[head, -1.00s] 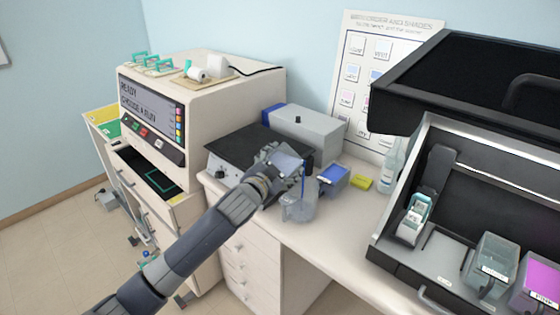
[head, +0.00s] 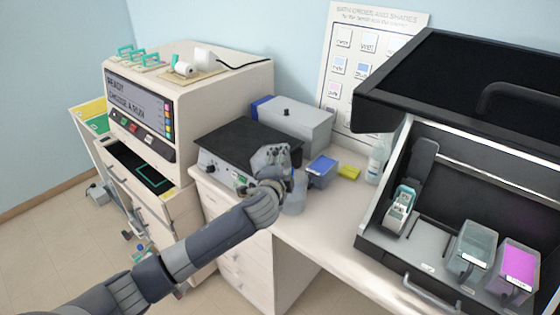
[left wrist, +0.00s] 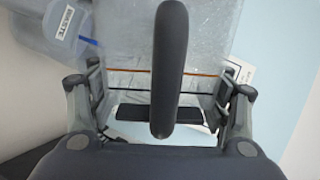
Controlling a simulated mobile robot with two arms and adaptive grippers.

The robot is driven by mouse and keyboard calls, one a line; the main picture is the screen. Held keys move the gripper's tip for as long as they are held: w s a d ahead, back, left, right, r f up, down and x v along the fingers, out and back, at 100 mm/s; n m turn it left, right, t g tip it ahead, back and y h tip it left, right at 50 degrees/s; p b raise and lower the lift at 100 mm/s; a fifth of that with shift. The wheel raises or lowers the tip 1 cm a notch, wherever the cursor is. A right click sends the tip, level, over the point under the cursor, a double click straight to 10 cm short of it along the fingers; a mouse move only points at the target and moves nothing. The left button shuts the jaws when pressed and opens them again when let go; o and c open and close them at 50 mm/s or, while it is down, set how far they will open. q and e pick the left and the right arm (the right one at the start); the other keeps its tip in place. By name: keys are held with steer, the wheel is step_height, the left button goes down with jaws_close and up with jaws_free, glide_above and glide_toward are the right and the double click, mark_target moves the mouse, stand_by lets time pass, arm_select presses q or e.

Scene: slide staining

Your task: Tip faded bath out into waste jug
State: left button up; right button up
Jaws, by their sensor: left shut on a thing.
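My left gripper (head: 272,160) is over the bench in the head view, just above and left of the clear waste jug (head: 294,197), which is partly hidden by my wrist. In the left wrist view, my left gripper (left wrist: 160,95) is shut on a clear, nearly colourless bath (left wrist: 215,45) that fills the upper middle. A dark rounded bar crosses in front of it. The jug, labelled WASTE (left wrist: 50,35), is at the upper left there, beside the bath. In the head view the bath is mostly hidden by the gripper; I cannot tell if liquid is flowing.
A black-topped device (head: 245,140) and grey box (head: 295,122) stand behind the gripper. A blue box (head: 321,170), yellow block (head: 349,173) and bottle (head: 377,160) are to its right. A black hood with a grey bath (head: 474,250) and a magenta bath (head: 515,270) is at right.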

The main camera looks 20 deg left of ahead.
arm_select(q)
steer(key=shift+w+d+f+m+y, duration=0.1)
steer(key=shift+d+f+m+y, duration=0.25)
steer(key=shift+m, duration=0.25)
steer(key=shift+d+f, duration=0.2)
steer(key=shift+f, duration=0.25)
steer(key=shift+a+r+p, duration=0.2)
steer(key=shift+r+p, duration=0.2)
steer(key=shift+r, duration=0.1)
steer(key=shift+s+a+r+n+h, duration=0.2)
steer(key=shift+a+r+n+h, duration=0.4)
steer(key=shift+n, duration=0.4)
